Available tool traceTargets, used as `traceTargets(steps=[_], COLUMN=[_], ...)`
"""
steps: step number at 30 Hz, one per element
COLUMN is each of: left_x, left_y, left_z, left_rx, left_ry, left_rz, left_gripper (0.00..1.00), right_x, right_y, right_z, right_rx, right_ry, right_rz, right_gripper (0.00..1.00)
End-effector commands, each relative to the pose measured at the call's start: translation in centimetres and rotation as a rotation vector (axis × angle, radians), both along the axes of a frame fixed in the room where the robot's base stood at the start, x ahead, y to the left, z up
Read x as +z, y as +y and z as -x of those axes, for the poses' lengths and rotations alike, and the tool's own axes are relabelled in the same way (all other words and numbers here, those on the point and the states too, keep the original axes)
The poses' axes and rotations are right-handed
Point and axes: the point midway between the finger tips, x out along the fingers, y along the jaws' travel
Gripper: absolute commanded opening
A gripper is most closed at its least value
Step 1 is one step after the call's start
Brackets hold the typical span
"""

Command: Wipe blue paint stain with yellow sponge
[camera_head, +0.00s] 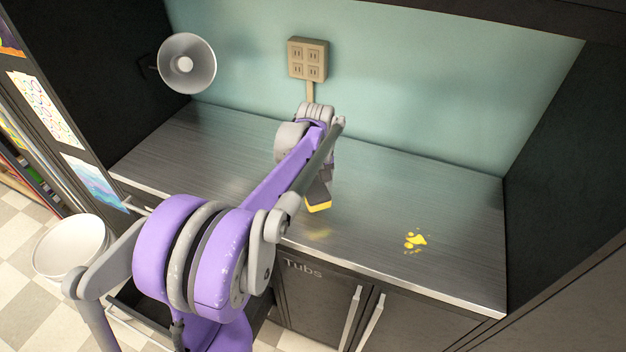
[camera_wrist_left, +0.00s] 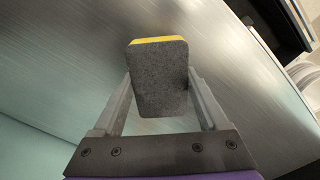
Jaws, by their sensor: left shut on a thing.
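A yellow sponge with a dark grey side (camera_wrist_left: 159,80) is held between the two fingers of my left gripper (camera_wrist_left: 160,95). In the head view the sponge's yellow edge (camera_head: 318,207) shows below my left gripper (camera_head: 320,185), above the metal counter (camera_head: 390,200), with a faint yellow reflection under it. A yellow paint stain (camera_head: 415,240) lies on the counter to the right of the sponge, near the front edge. I see no blue stain in either view; my arm hides part of the counter. My right gripper is not in view.
A wall lamp (camera_head: 187,63) is at the back left, and a power outlet (camera_head: 308,59) is on the wall. A white bin (camera_head: 72,247) stands on the floor at left, near an open drawer (camera_head: 140,305). The counter's right side is clear apart from the stain.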

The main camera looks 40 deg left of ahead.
Motion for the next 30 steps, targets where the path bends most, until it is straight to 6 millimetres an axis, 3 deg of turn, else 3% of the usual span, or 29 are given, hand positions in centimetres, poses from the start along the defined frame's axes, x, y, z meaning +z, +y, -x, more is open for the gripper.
traceTargets(steps=[10, 30], left_x=[3.1, 3.2], left_y=[0.1, 0.1], left_z=[-0.8, -0.7], left_rx=[-0.005, -0.006], left_ry=[-0.002, 0.001], left_rz=[0.001, 0.001], left_gripper=[0.24, 0.24], right_x=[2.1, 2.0], right_y=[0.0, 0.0], right_z=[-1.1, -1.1], right_rx=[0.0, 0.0], right_ry=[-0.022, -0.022], right_rz=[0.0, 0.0], right_gripper=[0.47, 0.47])
